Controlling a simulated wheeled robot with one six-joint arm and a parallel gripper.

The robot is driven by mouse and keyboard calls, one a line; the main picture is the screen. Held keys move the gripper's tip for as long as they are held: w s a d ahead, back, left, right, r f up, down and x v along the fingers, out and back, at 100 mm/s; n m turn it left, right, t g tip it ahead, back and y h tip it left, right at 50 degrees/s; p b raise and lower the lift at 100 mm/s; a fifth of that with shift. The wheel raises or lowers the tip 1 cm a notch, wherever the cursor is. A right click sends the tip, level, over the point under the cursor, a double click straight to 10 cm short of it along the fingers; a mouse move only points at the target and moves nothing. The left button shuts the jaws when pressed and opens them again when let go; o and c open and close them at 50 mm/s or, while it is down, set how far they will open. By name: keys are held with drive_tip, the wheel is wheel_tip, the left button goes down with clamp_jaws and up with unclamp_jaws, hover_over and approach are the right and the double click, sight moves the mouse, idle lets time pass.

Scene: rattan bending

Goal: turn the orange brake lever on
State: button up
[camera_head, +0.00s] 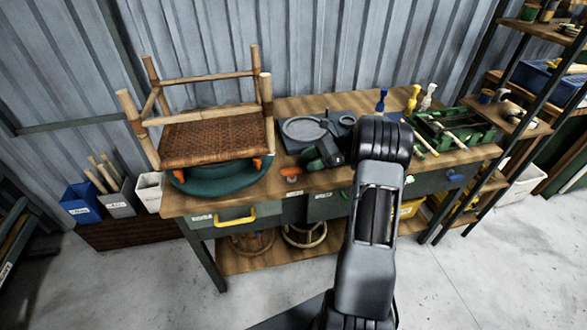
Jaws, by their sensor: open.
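A small orange lever (291,172) sits low on the bench top near its front edge, just right of a round teal turntable (215,187). I take this to be the brake lever; its exact on or off position is too small to tell. A chair frame with a woven brown seat (215,137) stands on the turntable, with orange pieces at its legs. My gripper (318,155) is open, above the bench and a little right of and beyond the lever, apart from it in the picture. Its fingertips are small and dark, and my arm hides part of the bench behind it.
The wooden bench (330,182) has a grey plate with a round dish (302,129) at the back. A green tool tray (455,128) and upright colored-handled tools stand right. A yellow drawer handle (235,218) juts from the front. Bins stand left, shelves right.

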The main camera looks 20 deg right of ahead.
sight(292, 169)
drive_tip(key=shift+x, duration=3)
drive_tip(key=shift+d, duration=0.1)
clamp_jaws()
